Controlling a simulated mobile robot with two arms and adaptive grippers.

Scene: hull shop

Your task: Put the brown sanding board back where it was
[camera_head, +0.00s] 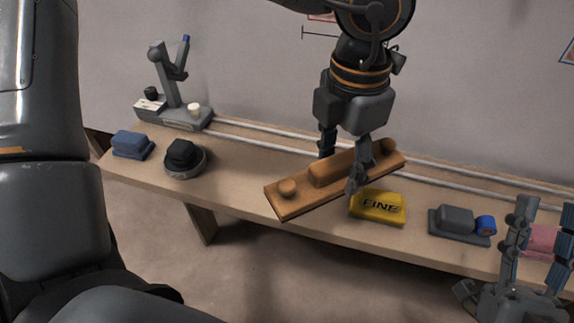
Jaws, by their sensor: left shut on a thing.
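The brown sanding board (329,185) is a long wooden board with a raised grip block in the middle and a round knob near each end. My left gripper (343,172) points down from the top and is shut on the middle grip. My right gripper (537,250) is at the bottom right, fingers pointing up and spread apart, with nothing seen held.
The bench (240,172) carries a blue block (131,144), a round black-topped sander (184,156), a grey stand (172,98), a yellow FINE block (378,207) beside the board, a grey block with a blue roll (461,223), and a pink block (541,240). Pale rails (260,138) run along the back.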

